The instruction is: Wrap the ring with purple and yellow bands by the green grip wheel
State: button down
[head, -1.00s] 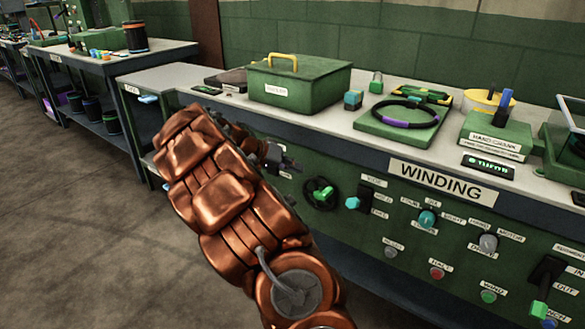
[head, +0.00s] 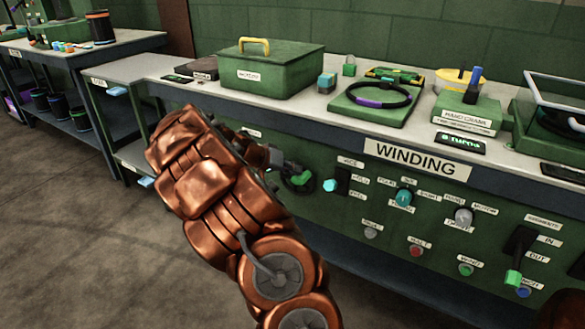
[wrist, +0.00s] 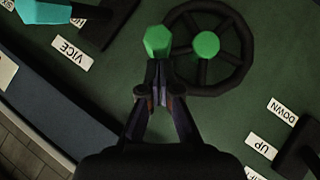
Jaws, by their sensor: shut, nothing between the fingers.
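The ring (head: 381,95) is black with a purple band at its near side. It lies on a green block on the bench top; I cannot make out a yellow band on it. The black hand wheel (wrist: 247,45) is on the green front panel, with a green hub (wrist: 206,44) and a green grip (wrist: 157,40) at its rim. My gripper (wrist: 158,64) is shut and empty, its fingertips right by the grip. I cannot tell whether they touch it. In the head view the wheel (head: 299,180) is partly hidden behind my gripper.
The panel has a teal knob (head: 330,185), a WINDING sign (head: 416,160) and several switches and buttons. A lever (head: 516,255) is at the right. A green lidded box (head: 270,75) and a hand-crank unit (head: 465,112) stand on the bench. The floor at left is clear.

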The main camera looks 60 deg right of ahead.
aim_at(306, 179)
jog(key=shift+s, duration=0.1)
jog(key=s+t+b, duration=0.1)
jog(key=b, duration=0.1)
jog(key=s+f+m+t+b, duration=0.1)
jog(key=b, duration=0.2)
jog(key=shift+f+m+t+y, duration=0.1)
jog(key=shift+m+t+y, duration=0.2)
jog(key=shift+s+f+m+t+b, duration=0.3)
jog(key=shift+s+m+t+b, duration=0.45)
jog(key=shift+b, duration=0.6)
jog(key=shift+n+t, duration=0.25)
jog(key=shift+t, duration=0.1)
jog(key=shift+w+r, duration=0.1)
jog(key=shift+r, duration=0.3)
jog(key=r, duration=0.1)
jog(key=r+p, duration=0.1)
jog(key=r, duration=0.2)
jog(key=shift+w+a+r+p, duration=0.1)
jog(key=shift+w+a+p, duration=0.1)
jog(key=shift+w+p, duration=0.15)
jog(key=p+v, duration=0.1)
jog(key=v, duration=0.8)
jog(key=shift+p, duration=0.35)
